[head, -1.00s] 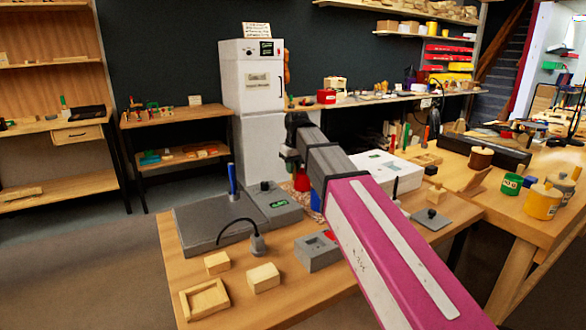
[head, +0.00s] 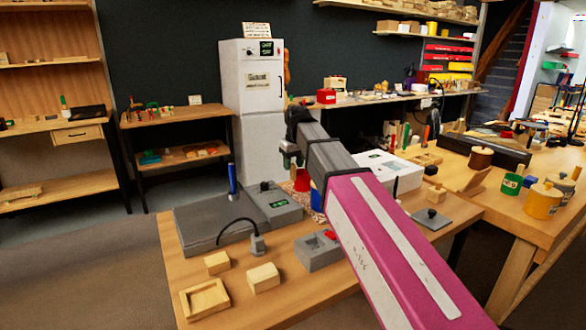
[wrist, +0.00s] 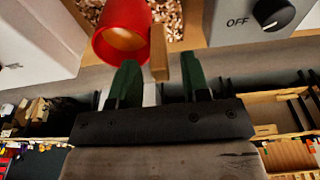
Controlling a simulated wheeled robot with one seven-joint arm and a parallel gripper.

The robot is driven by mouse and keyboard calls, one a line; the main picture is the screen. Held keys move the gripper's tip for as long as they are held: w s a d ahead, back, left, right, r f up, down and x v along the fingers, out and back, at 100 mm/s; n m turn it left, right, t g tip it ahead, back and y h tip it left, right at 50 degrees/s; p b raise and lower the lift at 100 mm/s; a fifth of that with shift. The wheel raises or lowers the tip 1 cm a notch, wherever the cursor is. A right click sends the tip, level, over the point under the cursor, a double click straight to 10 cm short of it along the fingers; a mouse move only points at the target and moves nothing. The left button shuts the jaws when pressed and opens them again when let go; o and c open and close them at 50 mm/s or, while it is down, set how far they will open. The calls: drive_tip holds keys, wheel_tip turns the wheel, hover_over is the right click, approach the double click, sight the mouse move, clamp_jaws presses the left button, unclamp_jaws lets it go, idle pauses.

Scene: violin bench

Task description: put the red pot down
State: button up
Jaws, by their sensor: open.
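The red pot (wrist: 124,30) shows near the top of the wrist view, with an orange-brown inside and a wooden handle (wrist: 159,55) pointing toward my gripper. It stands beside wood chips at the bench's edge; its exact contact below is hidden. My gripper (wrist: 158,75) is open. Its two green fingers lie apart either side of the handle's end, with gaps showing. In the head view a red patch of the pot (head: 301,181) shows below my gripper (head: 291,158), partly behind my arm.
A grey box with an OFF knob (wrist: 262,20) is right of the pot in the wrist view; a white box (wrist: 35,40) is left. In the head view, the wooden bench (head: 190,255) holds a grey plate device (head: 215,225), a grey block (head: 318,250) and several wooden blocks.

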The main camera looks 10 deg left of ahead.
wheel_tip(320, 180, up, 10)
drive_tip(key=s+d, duration=0.1)
idle(0.4)
drive_tip(key=shift+s+r, duration=0.1)
drive_tip(key=shift+s, duration=0.05)
